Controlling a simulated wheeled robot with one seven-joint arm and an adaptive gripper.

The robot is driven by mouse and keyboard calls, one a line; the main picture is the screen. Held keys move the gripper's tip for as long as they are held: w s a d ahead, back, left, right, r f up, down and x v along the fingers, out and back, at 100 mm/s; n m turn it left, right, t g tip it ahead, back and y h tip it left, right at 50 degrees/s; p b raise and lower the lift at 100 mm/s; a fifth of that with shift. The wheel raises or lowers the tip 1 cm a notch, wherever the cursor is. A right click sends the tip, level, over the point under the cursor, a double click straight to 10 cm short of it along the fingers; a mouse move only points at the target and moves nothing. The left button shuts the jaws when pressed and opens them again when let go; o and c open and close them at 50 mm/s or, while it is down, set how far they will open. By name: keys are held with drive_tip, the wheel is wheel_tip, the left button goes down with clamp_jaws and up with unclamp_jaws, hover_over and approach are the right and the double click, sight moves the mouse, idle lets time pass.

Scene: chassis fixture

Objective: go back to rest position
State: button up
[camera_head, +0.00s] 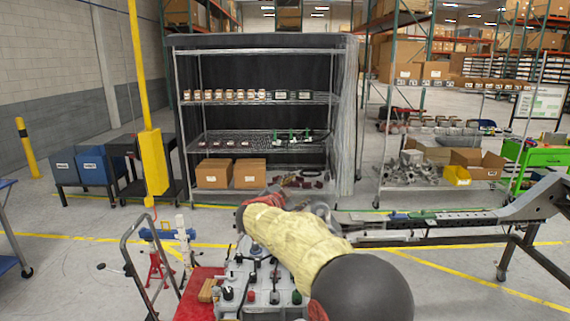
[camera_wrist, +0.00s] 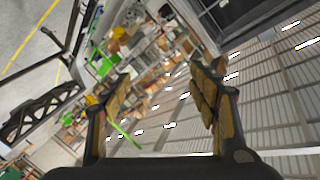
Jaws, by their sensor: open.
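My gripper (camera_wrist: 163,98) shows in the wrist view with its two padded fingers wide apart and nothing between them. Behind the fingers, the wrist view shows the warehouse and ceiling at a steep tilt. In the head view my arm, in a yellow sleeve, reaches out from the lower middle. The gripper's fingers cannot be made out clearly there. A dark chassis frame (camera_head: 541,199) on a stand is at the right, apart from my arm's sleeve. A dark frame part (camera_wrist: 38,112) also shows at the left of the wrist view.
A cart of tools and fittings (camera_head: 205,290) stands below my arm, partly hidden by it. A yellow post (camera_head: 152,165) rises at the left. A wire shelf rack (camera_head: 262,98) with boxes stands behind. Open floor (camera_head: 75,265) lies at the lower left.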

drive_tip(key=s+r+n+t+y, duration=0.2)
drive_tip(key=s+r+n+y, duration=0.5)
drive_tip(key=r, duration=0.3)
drive_tip(key=s+d+n+g+y+b, duration=0.1)
drive_tip(key=s+n+y, duration=0.2)
drive_tip(key=s, duration=0.8)
drive_tip(key=s+d+f+n+g+h, duration=0.1)
drive_tip(key=s+d+f+g, duration=0.2)
drive_tip(key=s+f, duration=0.5)
drive_tip(key=s+d+f+n+g, duration=0.1)
drive_tip(key=s+d+f+g, duration=0.2)
drive_tip(key=s, duration=1.5)
drive_tip(key=s+d+f+n+g+h+b, duration=0.1)
drive_tip(key=s+d+f+g, duration=0.2)
drive_tip(key=s+d+f, duration=0.5)
drive_tip(key=s+f, duration=0.5)
drive_tip(key=shift+s+g+h, duration=0.3)
drive_tip(key=shift+g, duration=0.1)
